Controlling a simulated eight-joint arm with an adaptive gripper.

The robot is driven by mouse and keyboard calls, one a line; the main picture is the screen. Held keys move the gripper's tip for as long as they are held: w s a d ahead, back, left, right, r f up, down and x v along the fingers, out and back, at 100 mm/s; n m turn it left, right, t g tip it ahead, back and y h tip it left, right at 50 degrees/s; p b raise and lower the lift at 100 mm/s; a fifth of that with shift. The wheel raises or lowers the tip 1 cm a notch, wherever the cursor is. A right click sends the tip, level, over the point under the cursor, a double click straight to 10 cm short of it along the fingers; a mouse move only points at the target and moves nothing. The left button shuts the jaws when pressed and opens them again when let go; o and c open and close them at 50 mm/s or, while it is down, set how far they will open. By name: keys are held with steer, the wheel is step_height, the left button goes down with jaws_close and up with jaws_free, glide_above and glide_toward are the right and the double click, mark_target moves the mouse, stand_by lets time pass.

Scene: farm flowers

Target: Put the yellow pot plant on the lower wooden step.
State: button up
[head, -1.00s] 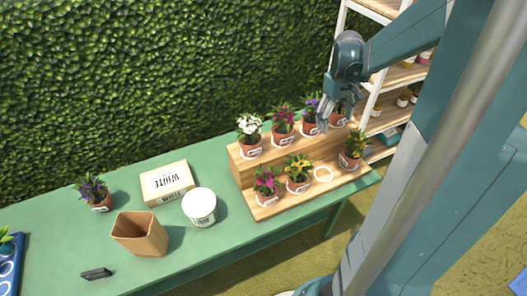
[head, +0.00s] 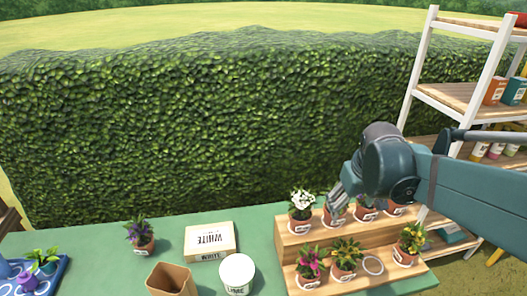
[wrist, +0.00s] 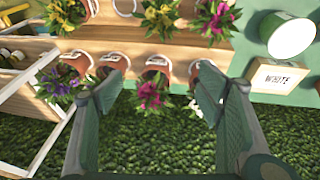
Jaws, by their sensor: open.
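Two plants with yellow flowers stand upright in terracotta pots on the lower step (head: 325,285) of the wooden stand: one (head: 345,254) left of an empty white ring (head: 373,265), the other (head: 411,240) right of it. The wrist view, turned about, shows them at the top edge, one (wrist: 160,12) right of the ring and one (wrist: 66,12) left. My gripper (head: 338,204) is open and empty, at the upper-step plants. In the wrist view its fingers (wrist: 158,95) stand apart, with a magenta plant (wrist: 150,90) showing between them; contact cannot be told.
The upper step holds a white-flowered plant (head: 301,203) and several other pots, partly hidden by my arm. A pink plant (head: 310,264) stands on the lower step's left. A white tub (head: 237,275), a box (head: 209,240) and a tan pot (head: 171,280) stand left. Shelves (head: 455,98) rise right.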

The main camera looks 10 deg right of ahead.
steer(key=s+a+r+t, duration=0.1)
steer(key=s+a+t, duration=0.1)
steer(key=s+a, duration=0.2)
steer(key=s+a+r+t+y, duration=0.1)
steer(key=s+a, duration=0.4)
steer(key=a, duration=0.6)
steer(key=shift+a+t, duration=0.3)
steer(key=shift+t, duration=0.1)
